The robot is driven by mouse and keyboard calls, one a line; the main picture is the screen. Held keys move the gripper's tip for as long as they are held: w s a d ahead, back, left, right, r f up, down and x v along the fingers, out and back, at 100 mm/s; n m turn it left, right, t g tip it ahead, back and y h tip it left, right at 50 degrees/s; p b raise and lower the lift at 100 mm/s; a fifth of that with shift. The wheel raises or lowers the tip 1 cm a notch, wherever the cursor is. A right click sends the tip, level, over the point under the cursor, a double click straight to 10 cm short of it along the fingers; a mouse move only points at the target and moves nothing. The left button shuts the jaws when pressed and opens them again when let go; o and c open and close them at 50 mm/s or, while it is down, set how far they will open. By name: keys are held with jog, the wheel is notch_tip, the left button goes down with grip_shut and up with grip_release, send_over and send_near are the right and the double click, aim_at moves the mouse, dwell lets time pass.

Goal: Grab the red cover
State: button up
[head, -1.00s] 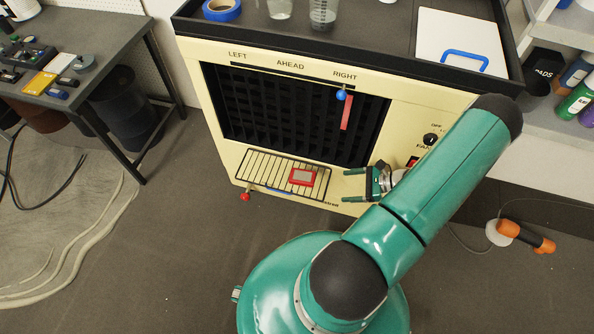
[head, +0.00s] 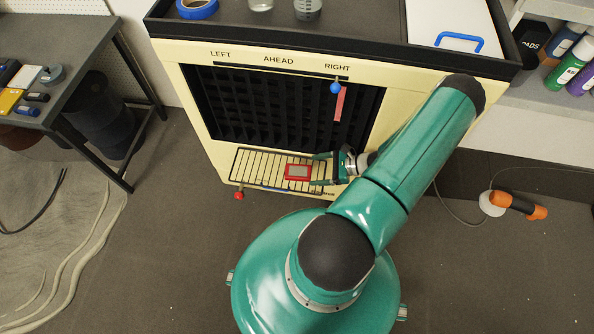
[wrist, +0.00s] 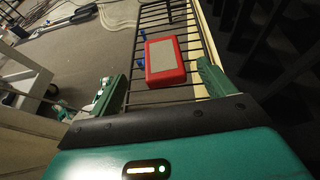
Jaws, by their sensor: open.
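The red cover (head: 298,172), a flat red block with a grey face, lies on the wire rack (head: 247,172) at the front of the cream cabinet. In the wrist view the red cover (wrist: 166,61) lies on the rack bars ahead of my gripper, between the lines of its two fingers. My gripper (head: 322,170) is open and empty, just right of the cover. In the wrist view my gripper (wrist: 160,85) has one green finger at left and one at right, spread wide. I cannot tell whether a finger touches the cover.
The cabinet (head: 190,100) has a dark grid opening behind the rack, with a blue knob (head: 336,87) and a red strip (head: 339,104) at its right. A red knob (head: 239,195) is below the rack's left end. An orange-handled tool (head: 520,205) lies on the floor at right.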

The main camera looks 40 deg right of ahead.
aim_at(298, 171)
jog(key=x, duration=0.8)
jog(key=shift+d+f, duration=0.1)
jog(key=shift+d, duration=0.05)
jog(key=c, duration=1.2)
